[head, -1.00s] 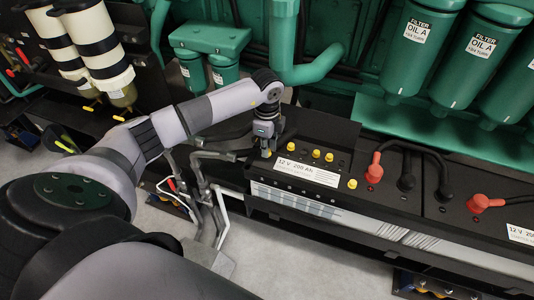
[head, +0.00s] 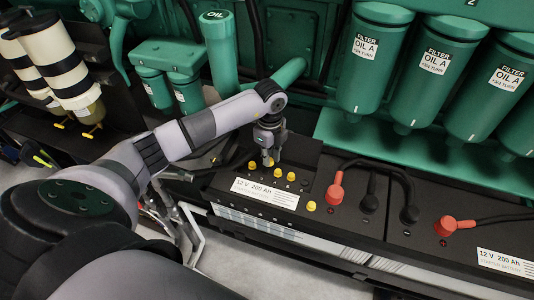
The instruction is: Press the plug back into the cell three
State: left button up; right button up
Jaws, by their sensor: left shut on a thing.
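My left gripper (head: 268,154) points down over the row of yellow plugs on the black battery labelled 12 V 200 Ah (head: 265,193). It is shut on a yellow plug (head: 267,162), which shows small between the fingertips. The held plug is over the gap in the row, between one plug (head: 252,166) to its left and two more (head: 278,173) to its right. The fingers hide the cell opening, so I cannot tell whether the plug is touching it. Another yellow plug (head: 311,206) sits apart near the label's right end. My right gripper is out of view.
A red terminal cap (head: 335,194) and black cables (head: 385,170) stand right of the plugs. A second battery with a red cap (head: 446,226) is further right. Green oil filters (head: 370,65) and a green pipe (head: 220,60) rise behind.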

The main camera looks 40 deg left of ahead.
pick_arm(q)
jog(key=shift+w+r, duration=0.1)
jog(key=shift+w+a+r+n, duration=0.1)
jog(key=shift+a+r+n, duration=0.1)
jog(key=shift+a, duration=0.25)
jog(key=shift+w+a+r+n, duration=0.1)
jog(key=shift+a+n, duration=0.1)
jog(key=shift+a, duration=0.25)
grip_shut()
jog(key=shift+f, duration=0.2)
jog(key=shift+s+a+f+b, duration=0.1)
jog(key=shift+f+b, duration=0.15)
jog(key=shift+b, duration=0.25)
jog(key=f+b, duration=0.2)
jog(key=shift+s+a+f, duration=0.15)
jog(key=shift+a+f, duration=0.2)
jog(key=shift+f, duration=0.35)
jog(key=shift+d+f+b, duration=0.3)
jog(key=shift+f+b, duration=0.2)
jog(key=shift+d+f, duration=0.1)
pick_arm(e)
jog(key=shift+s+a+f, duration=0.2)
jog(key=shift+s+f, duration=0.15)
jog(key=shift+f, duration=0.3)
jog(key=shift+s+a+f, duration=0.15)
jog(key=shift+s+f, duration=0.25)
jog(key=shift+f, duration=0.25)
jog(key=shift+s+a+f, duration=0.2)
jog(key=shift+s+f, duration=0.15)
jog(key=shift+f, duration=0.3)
